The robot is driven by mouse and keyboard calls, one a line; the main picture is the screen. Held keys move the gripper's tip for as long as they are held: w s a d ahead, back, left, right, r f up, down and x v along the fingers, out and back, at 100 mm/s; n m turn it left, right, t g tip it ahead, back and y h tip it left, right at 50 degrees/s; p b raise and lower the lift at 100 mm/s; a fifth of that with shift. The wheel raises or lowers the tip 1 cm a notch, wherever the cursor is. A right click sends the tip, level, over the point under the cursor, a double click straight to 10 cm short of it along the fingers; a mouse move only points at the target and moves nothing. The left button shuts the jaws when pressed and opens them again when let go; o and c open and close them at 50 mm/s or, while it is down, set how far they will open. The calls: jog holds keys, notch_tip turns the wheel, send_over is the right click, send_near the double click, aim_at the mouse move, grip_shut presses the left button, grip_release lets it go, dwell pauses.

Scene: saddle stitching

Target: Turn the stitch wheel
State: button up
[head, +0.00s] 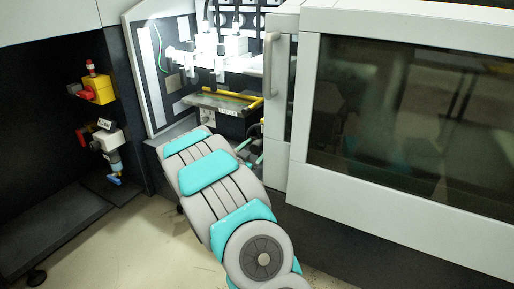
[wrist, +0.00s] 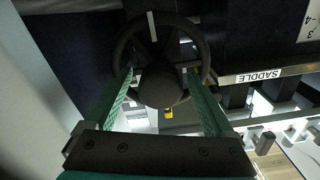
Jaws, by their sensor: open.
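The stitch wheel (wrist: 187,48) is a dark round handwheel with spokes and a thick hub, at the upper middle of the wrist view. A pale mark (wrist: 152,27) shows on its upper rim. My gripper (wrist: 161,80) is open, with its two green fingers apart, one to each side of the hub. I cannot tell whether the fingers touch the wheel.
A label reading SADDLE (wrist: 264,75) is right of the wheel, with metal parts below it. In the head view, a yellow bar (head: 240,95) crosses the opening. A white door with a handle (head: 270,65) stands close on the right. Clear floor (head: 110,235) lies at left front.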

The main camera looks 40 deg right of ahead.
jog(key=shift+w+d, duration=0.15)
jog(key=shift+d, duration=0.2)
grip_shut()
dwell(0.6)
